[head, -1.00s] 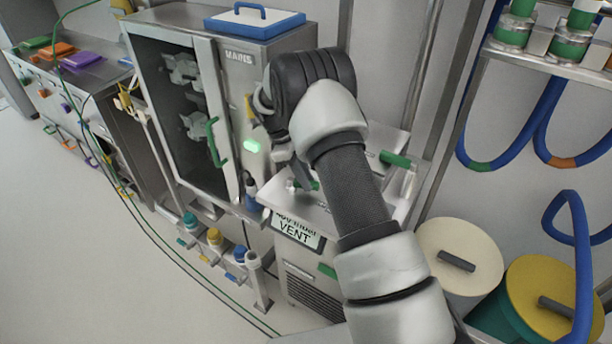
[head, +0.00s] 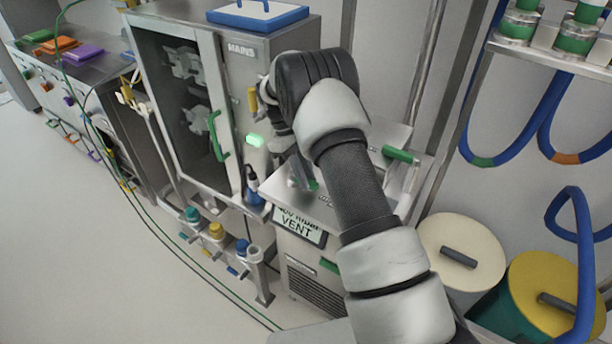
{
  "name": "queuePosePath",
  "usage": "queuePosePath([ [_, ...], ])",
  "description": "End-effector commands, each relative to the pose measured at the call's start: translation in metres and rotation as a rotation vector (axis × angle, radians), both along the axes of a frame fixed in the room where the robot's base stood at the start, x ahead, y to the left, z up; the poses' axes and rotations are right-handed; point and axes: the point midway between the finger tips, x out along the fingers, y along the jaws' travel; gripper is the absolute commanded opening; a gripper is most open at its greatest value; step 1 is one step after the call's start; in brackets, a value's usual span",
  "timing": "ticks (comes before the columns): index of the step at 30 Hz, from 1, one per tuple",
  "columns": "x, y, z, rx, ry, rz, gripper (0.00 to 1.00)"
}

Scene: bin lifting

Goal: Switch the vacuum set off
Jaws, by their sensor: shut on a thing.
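The grey cabinet (head: 282,45) marked MAINS has a yellow lever (head: 252,101) on its side face, upright. A small green lamp (head: 255,141) glows below it. My gripper (head: 264,98) is at the lever, shut on it; the fingertips are small and partly hidden by my wrist, so the grip itself shows poorly. To the right stands a low metal unit (head: 318,286) with a plate (head: 298,228) reading VENT on its second line; the upper line is not legible. I cannot tell from labels which unit is the vacuum set.
The cabinet's glass door (head: 205,95) has a green handle (head: 218,136) and is shut. A cream drum (head: 460,240) and a yellow-topped drum (head: 548,290) stand at right. The floor at left is clear except for cables.

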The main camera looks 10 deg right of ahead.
Motion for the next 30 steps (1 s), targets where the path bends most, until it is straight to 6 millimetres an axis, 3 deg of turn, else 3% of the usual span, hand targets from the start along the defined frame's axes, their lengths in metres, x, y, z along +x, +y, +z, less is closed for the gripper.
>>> queuePosePath([
  [5, 0.0, 0.002, 0.0, 0.004, -0.001, -0.005, 0.0],
  [6, 0.0, 0.002, 0.0, 0.003, 0.0, -0.005, 0.24],
  [9, 0.0, 0.002, 0.0, 0.003, 0.0, -0.003, 0.36],
  [20, 0.002, 0.002, 0.005, 0.002, -0.001, -0.001, 0.36],
  [23, 0.006, 0.006, 0.017, 0.002, -0.004, 0.0, 0.36],
  [30, 0.022, 0.021, 0.068, 0.003, -0.006, 0.001, 0.36],
])
